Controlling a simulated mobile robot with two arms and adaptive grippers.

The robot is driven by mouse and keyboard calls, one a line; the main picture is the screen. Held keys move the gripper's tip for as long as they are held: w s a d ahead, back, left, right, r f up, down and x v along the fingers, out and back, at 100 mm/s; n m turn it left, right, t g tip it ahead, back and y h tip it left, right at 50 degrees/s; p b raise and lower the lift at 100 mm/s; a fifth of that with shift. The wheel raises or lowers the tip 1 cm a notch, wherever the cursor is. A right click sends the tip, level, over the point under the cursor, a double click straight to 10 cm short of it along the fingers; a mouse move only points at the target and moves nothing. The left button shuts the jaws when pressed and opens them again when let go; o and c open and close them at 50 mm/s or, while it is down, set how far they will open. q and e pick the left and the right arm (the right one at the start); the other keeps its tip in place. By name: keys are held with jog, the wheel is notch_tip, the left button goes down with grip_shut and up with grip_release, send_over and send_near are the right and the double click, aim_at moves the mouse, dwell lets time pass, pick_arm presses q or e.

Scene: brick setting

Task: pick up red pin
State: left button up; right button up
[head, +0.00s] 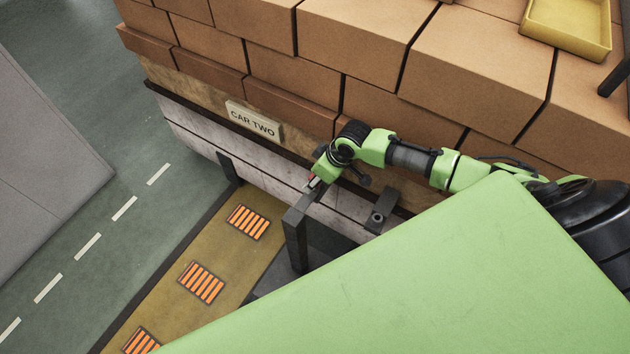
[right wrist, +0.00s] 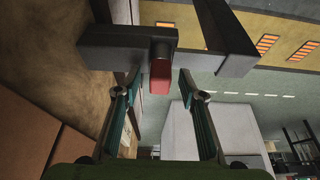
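The red pin (right wrist: 160,78) shows in the right wrist view as a short red block with a dark round top, set at a dark grey bracket (right wrist: 125,45). In the head view only a small bit of red (head: 311,182) shows at my right gripper (head: 313,181). In the right wrist view my right gripper (right wrist: 158,82) is open, with one finger on each side of the pin and a visible gap to both. How deep the pin sits between the fingers is hard to tell. My left gripper is not in view.
Stacked brown bricks (head: 360,42) fill a car labelled "CAR TWO" (head: 252,122) behind my right arm. Dark metal posts (head: 296,232) and a small bracket (head: 381,212) stand close to the gripper. A yellow tray (head: 566,30) lies on the bricks.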

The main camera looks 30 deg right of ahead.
grip_shut()
jog(key=shift+r, duration=0.1)
